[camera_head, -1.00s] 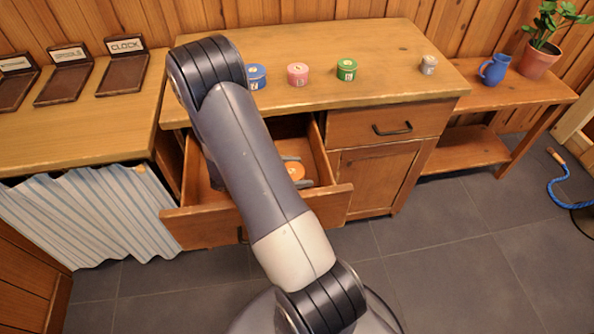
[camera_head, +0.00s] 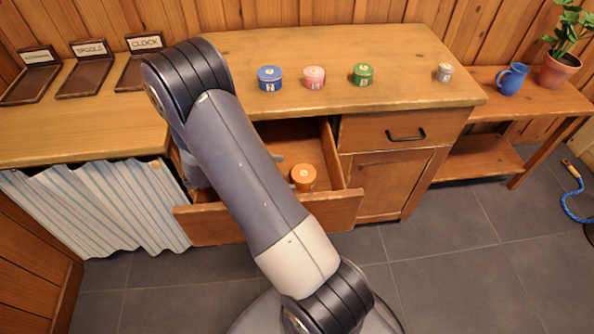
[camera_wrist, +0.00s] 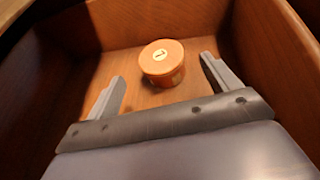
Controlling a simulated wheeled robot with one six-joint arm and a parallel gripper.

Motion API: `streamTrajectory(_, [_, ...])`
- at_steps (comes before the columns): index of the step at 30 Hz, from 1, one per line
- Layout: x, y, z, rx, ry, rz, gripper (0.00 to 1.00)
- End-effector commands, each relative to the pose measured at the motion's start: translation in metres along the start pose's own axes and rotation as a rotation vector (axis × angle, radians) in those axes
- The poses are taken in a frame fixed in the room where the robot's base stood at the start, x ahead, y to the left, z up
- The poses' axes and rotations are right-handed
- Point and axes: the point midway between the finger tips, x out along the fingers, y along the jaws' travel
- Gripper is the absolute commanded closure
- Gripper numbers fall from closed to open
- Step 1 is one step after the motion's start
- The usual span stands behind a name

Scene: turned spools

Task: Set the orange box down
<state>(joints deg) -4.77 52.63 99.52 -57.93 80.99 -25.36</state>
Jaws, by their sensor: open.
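The fingers are apart from the box. In the head view my arm hides most of the gripper and the left part of the drawer.
A blue mug (camera_head: 511,79) and a potted plant (camera_head: 558,68) stand at right. Drawer walls surround my gripper closely.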

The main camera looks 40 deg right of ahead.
Motion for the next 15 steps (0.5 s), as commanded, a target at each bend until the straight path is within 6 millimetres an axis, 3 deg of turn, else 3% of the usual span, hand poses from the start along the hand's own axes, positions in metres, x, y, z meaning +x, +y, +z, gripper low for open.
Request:
streamTrajectory(6, [-0.025, 0.000, 0.000, 0.000, -0.001, 0.001, 0.16])
streamTrajectory(15, [-0.028, 0.000, 0.000, 0.000, -0.001, -0.001, 0.16])
